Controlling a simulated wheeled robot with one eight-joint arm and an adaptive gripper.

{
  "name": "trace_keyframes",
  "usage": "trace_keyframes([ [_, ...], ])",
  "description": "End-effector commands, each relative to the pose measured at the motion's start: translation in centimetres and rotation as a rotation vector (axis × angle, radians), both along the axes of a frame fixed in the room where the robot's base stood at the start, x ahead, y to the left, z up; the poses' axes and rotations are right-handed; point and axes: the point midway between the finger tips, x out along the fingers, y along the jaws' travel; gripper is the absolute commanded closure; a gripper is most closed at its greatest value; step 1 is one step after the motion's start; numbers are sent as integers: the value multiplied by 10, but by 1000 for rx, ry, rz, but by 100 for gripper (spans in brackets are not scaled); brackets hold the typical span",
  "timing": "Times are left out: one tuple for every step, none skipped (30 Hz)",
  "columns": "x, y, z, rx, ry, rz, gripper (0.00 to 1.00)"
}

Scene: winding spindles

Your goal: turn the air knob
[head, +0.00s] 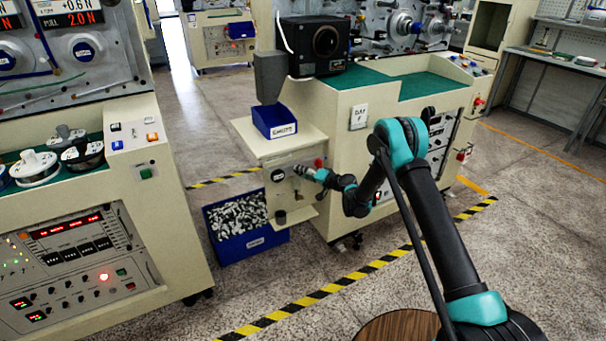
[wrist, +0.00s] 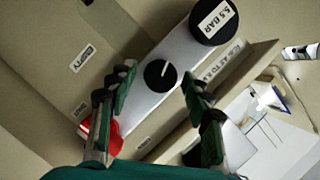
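The air knob (wrist: 160,74) is a round black knob with a white pointer line, set on a silver panel (wrist: 172,52) in the wrist view. A black round gauge reading 6.5 BAR (wrist: 213,20) sits above it, and a red part (wrist: 100,135) is at the panel's lower end. My gripper (wrist: 157,82) is open, with one finger on each side of the knob. I see no contact with the knob. In the head view, my gripper (head: 303,171) is in front of the small panel on the machine's side, and I cannot make out the knob there.
A blue box (head: 275,121) stands on the shelf above the panel. A small ledge (head: 296,215) juts out below it. A blue bin (head: 247,240) full of small parts is on the floor at left. Yellow-black tape (head: 360,273) crosses the open floor.

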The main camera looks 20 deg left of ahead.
Motion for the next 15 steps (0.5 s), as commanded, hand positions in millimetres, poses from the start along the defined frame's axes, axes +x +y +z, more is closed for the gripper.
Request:
trace_keyframes([
  [0,0,0,0,0,0,45],
  [0,0,0,0,0,0,45],
  [0,0,0,0,0,0,45],
  [0,0,0,0,0,0,45],
  [0,0,0,0,0,0,45],
  [0,0,0,0,0,0,45],
  [0,0,0,0,0,0,45],
  [0,0,0,0,0,0,45],
  [0,-1,1,0,0,0,45],
  [-1,-2,1,0,0,-1,45],
  [-1,-4,1,0,0,-1,45],
  [-2,-7,2,0,0,-1,45],
  [-4,-11,3,0,0,-1,45],
  [-5,-15,4,0,0,-1,45],
  [-7,-20,5,0,0,-1,45],
])
